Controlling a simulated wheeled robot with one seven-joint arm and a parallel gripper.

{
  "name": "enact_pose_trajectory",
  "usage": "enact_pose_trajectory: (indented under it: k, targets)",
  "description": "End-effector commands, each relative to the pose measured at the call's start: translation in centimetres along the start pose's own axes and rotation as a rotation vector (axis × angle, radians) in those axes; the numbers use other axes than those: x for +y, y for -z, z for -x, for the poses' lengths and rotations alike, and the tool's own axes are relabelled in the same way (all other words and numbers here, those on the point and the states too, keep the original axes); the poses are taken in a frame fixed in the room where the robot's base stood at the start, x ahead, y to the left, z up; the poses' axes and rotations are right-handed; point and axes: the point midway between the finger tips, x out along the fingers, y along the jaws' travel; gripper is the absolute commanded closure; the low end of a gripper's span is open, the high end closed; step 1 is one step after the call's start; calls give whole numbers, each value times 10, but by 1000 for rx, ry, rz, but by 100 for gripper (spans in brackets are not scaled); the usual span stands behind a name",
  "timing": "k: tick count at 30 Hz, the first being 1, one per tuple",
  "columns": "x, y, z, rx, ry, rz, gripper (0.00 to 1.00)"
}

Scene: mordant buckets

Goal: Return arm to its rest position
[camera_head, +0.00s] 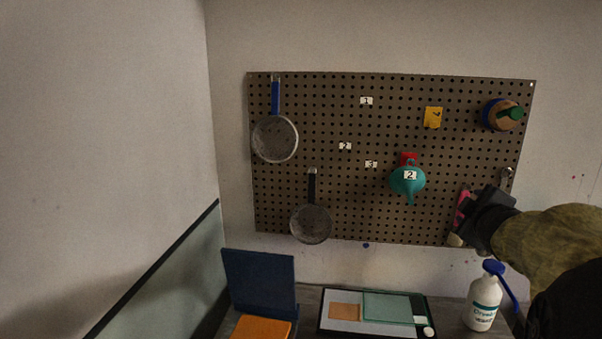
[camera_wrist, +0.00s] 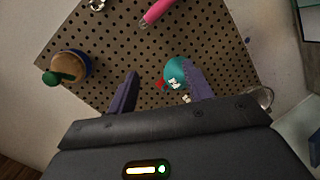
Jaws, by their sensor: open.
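My gripper (camera_head: 484,214) is in front of the lower right part of the pegboard (camera_head: 340,215), on a sleeved arm that comes in from the right. In the wrist view my gripper (camera_wrist: 160,82) has its two fingers spread apart, open, with nothing held between them. The board shows beyond the fingers, and the teal funnel (camera_wrist: 174,70) appears behind the right finger's tip, partly hidden. A pink-handled tool (camera_head: 461,203) hangs close to the gripper in the head view, partly covered by it. Its pink handle (camera_wrist: 158,11) shows at the top of the wrist view.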

Motion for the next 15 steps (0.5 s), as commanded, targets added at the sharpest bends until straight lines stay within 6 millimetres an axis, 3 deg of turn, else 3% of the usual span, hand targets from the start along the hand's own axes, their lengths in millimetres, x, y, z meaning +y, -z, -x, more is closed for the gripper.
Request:
enact_pose_trajectory:
  k: [1, 8, 11, 15]
  targets:
    - [-34, 4, 0, -31, 66, -87, 49]
    - [-172, 11, 26, -233, 343, -411, 49]
    - [-228, 12, 52, -342, 460, -516, 49]
    - [-300, 11, 99, -518, 617, -632, 49]
